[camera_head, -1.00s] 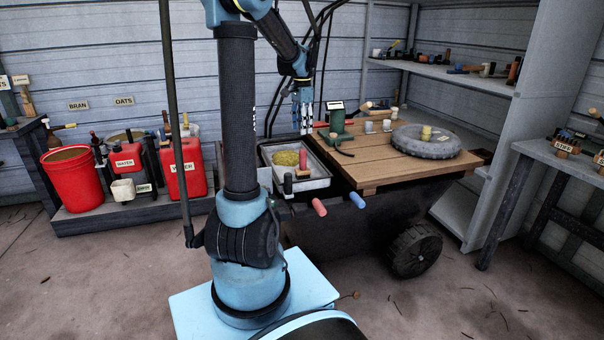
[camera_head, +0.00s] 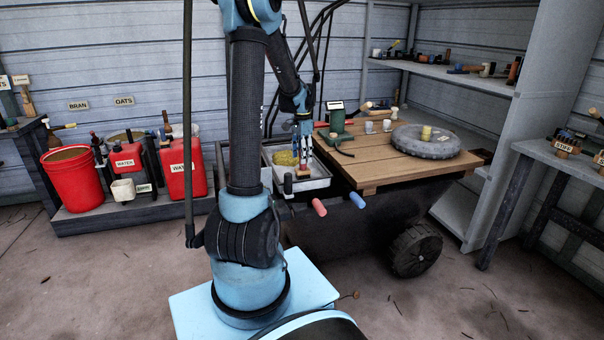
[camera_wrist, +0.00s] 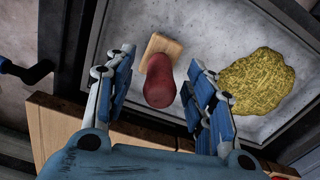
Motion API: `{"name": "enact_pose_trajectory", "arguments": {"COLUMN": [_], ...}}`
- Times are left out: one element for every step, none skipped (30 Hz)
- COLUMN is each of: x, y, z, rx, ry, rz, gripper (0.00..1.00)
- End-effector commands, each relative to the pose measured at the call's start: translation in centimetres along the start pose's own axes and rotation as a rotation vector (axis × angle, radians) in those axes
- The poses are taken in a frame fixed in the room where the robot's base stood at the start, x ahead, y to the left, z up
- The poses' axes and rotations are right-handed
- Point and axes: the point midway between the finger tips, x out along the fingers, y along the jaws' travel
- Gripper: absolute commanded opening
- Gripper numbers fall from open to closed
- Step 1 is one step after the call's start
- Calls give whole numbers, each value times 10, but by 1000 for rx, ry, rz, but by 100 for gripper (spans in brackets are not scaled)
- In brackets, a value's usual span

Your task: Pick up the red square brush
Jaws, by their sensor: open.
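The red square brush, with a rounded red handle (camera_wrist: 159,85) and a square pale wooden block (camera_wrist: 165,45), stands in the grey tray (camera_wrist: 205,22). In the head view, its lower part (camera_head: 302,172) shows below my gripper (camera_head: 303,140), which partly hides it. My gripper (camera_wrist: 162,62) is open in the wrist view. One finger lies on each side of the red handle, with a visible gap on both sides. I cannot tell how far down the fingers reach along the handle.
A yellow sponge-like lump (camera_wrist: 257,80) lies in the tray, right of my gripper. A wooden board (camera_head: 405,160) beside the tray holds a green tool (camera_head: 337,124) and a round grey lid (camera_head: 425,141).

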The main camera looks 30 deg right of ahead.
Motion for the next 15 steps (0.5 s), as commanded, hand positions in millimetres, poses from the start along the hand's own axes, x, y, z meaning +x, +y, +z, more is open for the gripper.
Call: {"name": "enact_pose_trajectory", "arguments": {"x": [7,11,16,20,24,28,32,34,37,38,40,40,41,41,41], "y": [-1,-2,-2,-2,-2,-2,-2,-2,-2,-2,-2,-2,-2,-2,-2], "z": [-2,-2,-3,-4,-4,-4,-4,-4,-3,-3,-3,-3,-3,-3,-3], "rx": [0,0,0,0,0,0,0,0,0,0,0,0,0,0,0], "ry": [0,0,0,0,0,0,0,0,0,0,0,0,0,0,0], "rz": [0,0,0,0,0,0,0,0,0,0,0,0,0,0,0], "gripper": [50,50,50,50,50,50,50,50,50,50,50,50,50,50,50]}}
